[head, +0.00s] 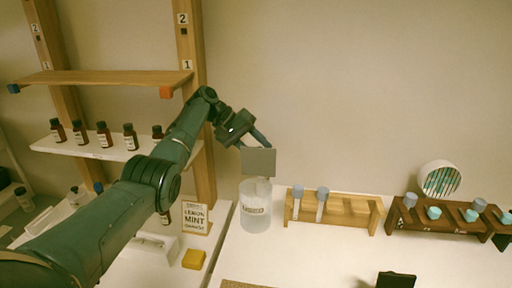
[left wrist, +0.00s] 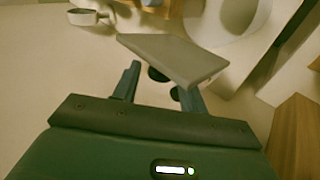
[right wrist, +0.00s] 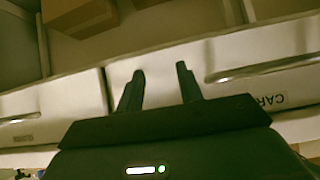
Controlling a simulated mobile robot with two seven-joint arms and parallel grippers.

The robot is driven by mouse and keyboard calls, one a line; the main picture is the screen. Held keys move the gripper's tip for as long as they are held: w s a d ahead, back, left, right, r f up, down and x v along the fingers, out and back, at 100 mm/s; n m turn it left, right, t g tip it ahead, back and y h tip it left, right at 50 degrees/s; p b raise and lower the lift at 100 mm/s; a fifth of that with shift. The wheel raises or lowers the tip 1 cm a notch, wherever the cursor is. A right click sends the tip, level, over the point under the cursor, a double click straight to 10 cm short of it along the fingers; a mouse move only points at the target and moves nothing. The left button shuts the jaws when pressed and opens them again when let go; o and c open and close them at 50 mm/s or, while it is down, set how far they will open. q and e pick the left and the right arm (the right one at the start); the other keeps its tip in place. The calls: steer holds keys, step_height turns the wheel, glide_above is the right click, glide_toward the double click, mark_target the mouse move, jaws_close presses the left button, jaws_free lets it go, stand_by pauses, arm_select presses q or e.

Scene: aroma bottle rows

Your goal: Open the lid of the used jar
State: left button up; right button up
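The jar (head: 255,212) is clear with a pale label and stands on the white counter below my left gripper. It shows partly at the top of the left wrist view (left wrist: 243,14). My left gripper (head: 262,143) holds a flat grey square lid (head: 259,162) tilted in the air over the jar. In the left wrist view the lid (left wrist: 175,58) sits at the fingertips, with a dark round part under it between the fingers. The lid looks apart from the jar. My right gripper (right wrist: 160,85) is open and empty, in front of white drawer fronts.
A wooden rack (head: 335,209) with two grey-capped tubes stands right of the jar. A darker rack (head: 445,216) and a round striped white object (head: 440,180) are further right. A lemon mint sign (head: 195,218), a yellow block (head: 193,259) and a shelf of brown bottles (head: 104,134) are left.

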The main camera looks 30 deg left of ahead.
arm_select(q)
steer(key=shift+o, duration=0.5)
steer(key=shift+r, duration=0.6)
step_height(320, 180, up, 9)
steer(key=b, duration=0.1)
arm_select(e)
steer(key=shift+a+f, duration=0.1)
steer(key=shift+a, duration=0.05)
arm_select(q)
steer(key=shift+f, duration=0.1)
